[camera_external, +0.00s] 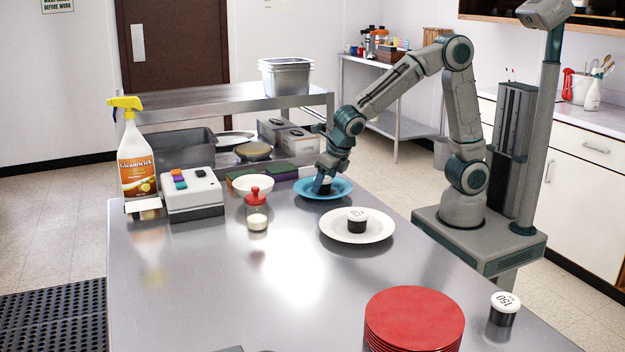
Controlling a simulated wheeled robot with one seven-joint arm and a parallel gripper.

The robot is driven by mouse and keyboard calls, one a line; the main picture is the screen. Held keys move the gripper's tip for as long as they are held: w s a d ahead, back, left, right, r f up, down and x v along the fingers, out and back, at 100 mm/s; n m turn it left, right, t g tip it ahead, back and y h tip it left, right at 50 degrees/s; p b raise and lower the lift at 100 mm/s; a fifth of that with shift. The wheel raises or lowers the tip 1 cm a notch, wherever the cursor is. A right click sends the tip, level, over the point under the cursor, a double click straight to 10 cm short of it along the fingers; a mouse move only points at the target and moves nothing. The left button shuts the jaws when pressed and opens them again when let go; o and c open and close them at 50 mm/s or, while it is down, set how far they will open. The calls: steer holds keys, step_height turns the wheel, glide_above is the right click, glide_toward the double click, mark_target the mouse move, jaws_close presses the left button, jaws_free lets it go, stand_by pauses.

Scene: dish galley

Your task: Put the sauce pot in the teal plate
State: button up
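The teal plate (341,191) lies on the steel table, behind the white plate. My gripper (322,184) points down over the teal plate, with its fingertips low at the plate's middle. A small dark thing shows at the fingertips and looks like a sauce pot, partly hidden by the fingers. I cannot tell whether the fingers are shut on it. Another small black pot with a white lid (357,215) stands upright on the white plate (338,235). A third black pot with a white lid marked 150 (504,309) stands near the table's right edge.
A stack of red plates (415,315) stands at the front right. A red-topped shaker (257,212), a white bowl (254,183), a white button box (192,190) and a spray bottle (135,160) stand to the left. The table's middle front is clear.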

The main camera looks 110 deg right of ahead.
steer(key=shift+o, duration=0.9)
steer(key=shift+r, duration=0.1)
steer(key=shift+r, duration=0.3)
steer(key=p+v, duration=0.2)
steer(key=v, duration=0.9)
steer(key=s+a+f+m+y, duration=0.2)
steer(key=s+a+m, duration=0.3)
steer(key=s+m, duration=0.3)
steer(key=s+a+f+m+y, duration=0.1)
steer(key=s+a+f+m, duration=0.2)
steer(key=s+m, duration=0.6)
steer(key=a+m, duration=0.2)
steer(key=m, duration=0.6)
steer(key=shift+a+y, duration=0.25)
steer(key=shift+y, duration=0.15)
